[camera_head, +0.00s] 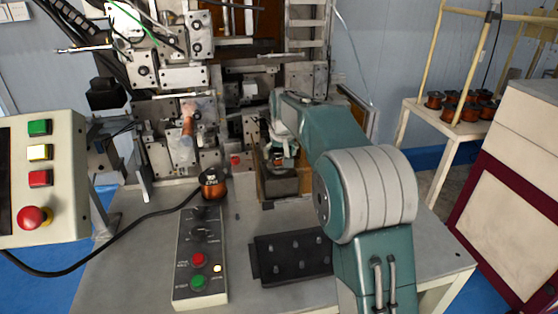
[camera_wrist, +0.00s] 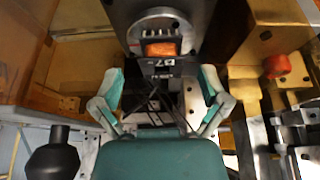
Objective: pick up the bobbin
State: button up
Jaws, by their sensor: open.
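In the wrist view, a bobbin (camera_wrist: 160,48) with an orange winding and dark flanges stands in front of a round grey metal part. It lies just beyond my gripper (camera_wrist: 162,80), centred between the two teal-tipped fingers. The fingers are spread wide and do not touch it. In the head view, my gripper (camera_head: 280,150) is at the machine's front, partly hidden by my arm. A little of an orange bobbin (camera_head: 287,152) shows there. Another copper-wound bobbin (camera_head: 212,184) stands on the table behind the control box.
The coil winder (camera_head: 185,120) fills the back. A button box (camera_head: 203,255) and a black plate (camera_head: 292,258) lie on the table. A control panel (camera_head: 40,180) stands at left. Wooden walls (camera_wrist: 60,75) and a red knob (camera_wrist: 278,66) flank my gripper. Several bobbins stand on a rack (camera_head: 430,118).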

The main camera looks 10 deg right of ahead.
jog(key=shift+x, duration=1.05)
jog(key=shift+a, duration=0.15)
jog(key=shift+c, duration=0.3)
jog(key=c, duration=1.1)
jog(key=shift+r, duration=0.1)
jog(key=shift+r, duration=0.6)
jog(key=s+a+r, duration=0.1)
jog(key=s+r, duration=1)
jog(key=s, duration=0.3)
jog(key=shift+r, duration=0.35)
